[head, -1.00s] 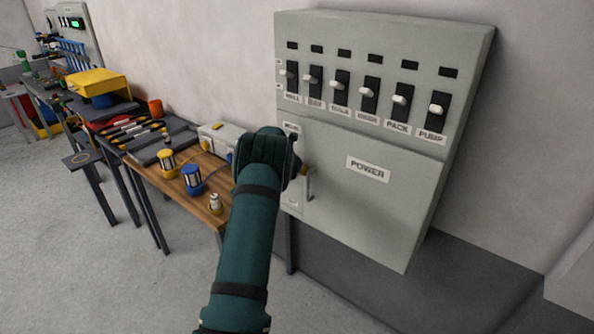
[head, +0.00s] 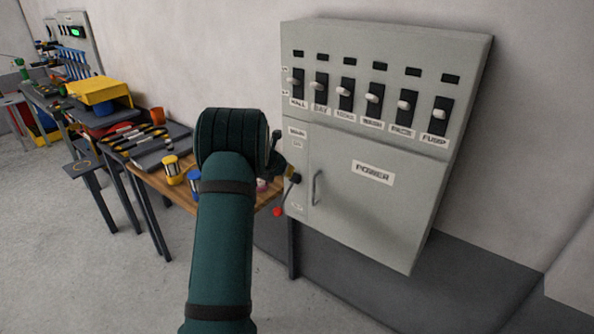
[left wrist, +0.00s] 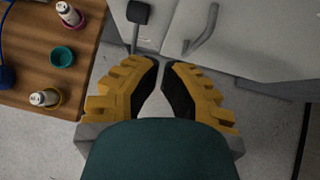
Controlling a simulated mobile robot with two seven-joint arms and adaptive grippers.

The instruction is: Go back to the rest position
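My left arm rises from the bottom of the head view, and its dark green wrist hides part of the workbench. The left gripper (head: 290,178) is small and partly hidden there, in front of the left edge of the grey power cabinet (head: 372,215). In the left wrist view the yellow fingers with black pads (left wrist: 162,64) are slightly apart at the tips with nothing between them. The cabinet's door handle (left wrist: 203,32) is beyond the fingers, clear of them; it also shows in the head view (head: 315,188). The cabinet door looks closed. My right gripper is not in view.
A row of switches (head: 373,98) runs along the cabinet's top. A wooden workbench (left wrist: 20,98) stands left, with spools and small bottles (left wrist: 46,97). Further benches with tools and a yellow box (head: 97,88) continue back left. Open floor (head: 90,270) lies at the front left.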

